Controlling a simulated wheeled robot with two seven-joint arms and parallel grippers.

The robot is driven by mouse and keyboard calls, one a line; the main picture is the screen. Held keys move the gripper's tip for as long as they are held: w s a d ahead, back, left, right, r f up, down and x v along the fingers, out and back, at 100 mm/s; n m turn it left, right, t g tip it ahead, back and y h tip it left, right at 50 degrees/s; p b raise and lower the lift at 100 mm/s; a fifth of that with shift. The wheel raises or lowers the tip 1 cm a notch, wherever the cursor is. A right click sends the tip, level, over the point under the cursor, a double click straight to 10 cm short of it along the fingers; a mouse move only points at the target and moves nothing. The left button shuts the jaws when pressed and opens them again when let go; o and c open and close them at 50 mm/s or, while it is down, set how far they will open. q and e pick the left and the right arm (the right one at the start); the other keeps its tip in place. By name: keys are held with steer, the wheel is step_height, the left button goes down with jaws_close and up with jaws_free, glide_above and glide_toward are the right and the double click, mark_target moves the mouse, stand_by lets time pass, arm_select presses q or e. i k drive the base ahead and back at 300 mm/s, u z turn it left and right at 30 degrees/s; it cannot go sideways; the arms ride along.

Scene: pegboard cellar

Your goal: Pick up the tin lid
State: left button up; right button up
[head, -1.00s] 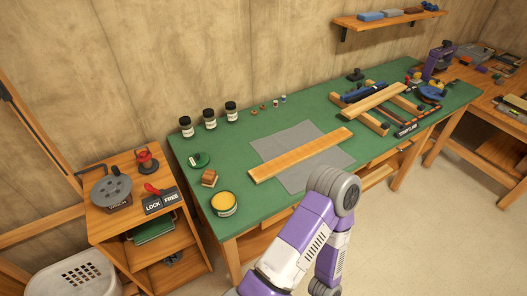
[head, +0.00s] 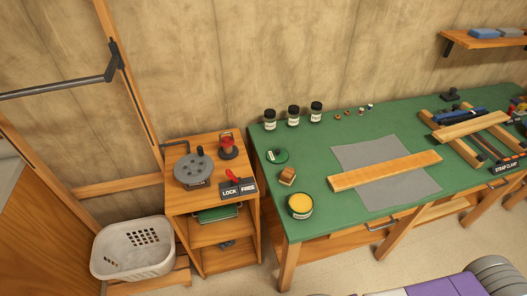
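A small round green lid (head: 278,156) with pale lettering and a dark spot on top lies flat on the green workbench top (head: 405,117), near its left end. An open round tin (head: 300,206) with yellow contents stands nearer the front edge. A small wooden block (head: 287,176) sits between the lid and the tin. Neither of my grippers is in view. Only a purple and white part of my arm shows at the bottom right.
Dark jars (head: 293,115) stand behind the lid. A plank (head: 385,171) lies on a grey sheet (head: 349,155) to the right. A wooden shelf unit (head: 202,208) with a LOCK/FREE panel (head: 239,190) stands left of the bench, beside a pale basket (head: 133,261).

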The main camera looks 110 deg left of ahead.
mark_target(277, 156)
steer(key=k, duration=0.9)
steer(key=u, duration=0.4)
